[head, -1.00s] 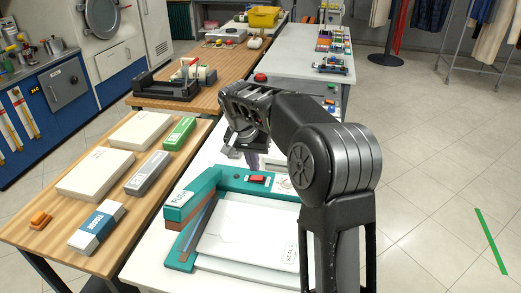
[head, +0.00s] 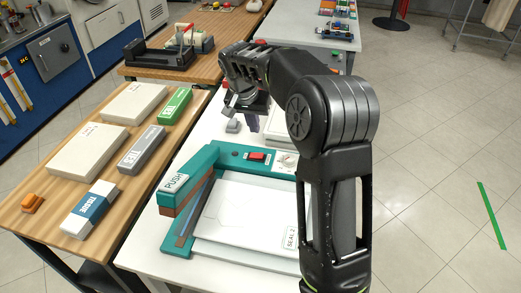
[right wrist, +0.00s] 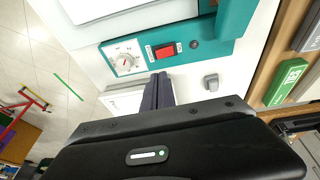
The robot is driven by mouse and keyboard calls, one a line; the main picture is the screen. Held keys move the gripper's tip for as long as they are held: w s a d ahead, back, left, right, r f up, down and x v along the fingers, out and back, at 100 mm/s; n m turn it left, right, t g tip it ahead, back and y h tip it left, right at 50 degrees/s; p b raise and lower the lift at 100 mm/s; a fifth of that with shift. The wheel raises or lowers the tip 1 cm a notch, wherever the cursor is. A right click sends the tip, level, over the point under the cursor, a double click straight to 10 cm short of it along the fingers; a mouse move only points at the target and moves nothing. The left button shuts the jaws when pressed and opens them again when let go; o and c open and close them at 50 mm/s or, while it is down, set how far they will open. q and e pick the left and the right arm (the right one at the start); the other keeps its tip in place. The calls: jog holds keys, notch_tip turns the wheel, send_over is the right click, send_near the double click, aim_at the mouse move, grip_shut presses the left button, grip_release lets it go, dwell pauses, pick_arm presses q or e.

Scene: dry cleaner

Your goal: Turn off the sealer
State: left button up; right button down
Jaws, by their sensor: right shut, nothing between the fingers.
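The sealer has a teal frame (head: 203,160) with a PUSH arm and a white sheet marked SEAL (head: 240,215) on its bed. Its red rocker switch (head: 257,156) and white dial (head: 287,162) are on the back bar. In the right wrist view, the red switch (right wrist: 166,50) and dial (right wrist: 123,59) show close up. My right gripper (head: 249,117) is behind the back bar, pointing down, shut and empty. In the right wrist view its closed dark fingers (right wrist: 159,80) end just short of the panel edge, apart from the switch. My left gripper is not in view.
A small grey block (head: 233,126) and a white box (head: 276,124) sit on the white table behind the sealer. A wooden table (head: 105,180) at left holds pale slabs, a green box, a grey box and an orange item. Floor is open at right.

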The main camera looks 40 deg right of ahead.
jog(key=p, duration=0.3)
send_near(262, 157)
jog(key=x, duration=0.5)
jog(key=shift+w+d+f, duration=0.15)
jog(key=shift+w+d, duration=0.1)
jog(key=shift+w, duration=0.1)
jog(key=shift+s+f, duration=0.1)
jog(key=shift+f, duration=0.45)
jog(key=f+b, duration=0.1)
jog(key=t+b, duration=0.1)
jog(key=b, duration=0.1)
jog(key=shift+s+d+f+y, duration=0.2)
jog(key=shift+d+f+y, duration=0.1)
jog(key=shift+f, duration=0.1)
jog(key=shift+a+r, duration=0.15)
jog(key=shift+r, duration=0.25)
jog(key=shift+w, duration=0.1)
jog(key=shift+w+a+r+p, duration=0.3)
jog(key=shift+w+a, duration=0.1)
jog(key=shift+w, duration=0.15)
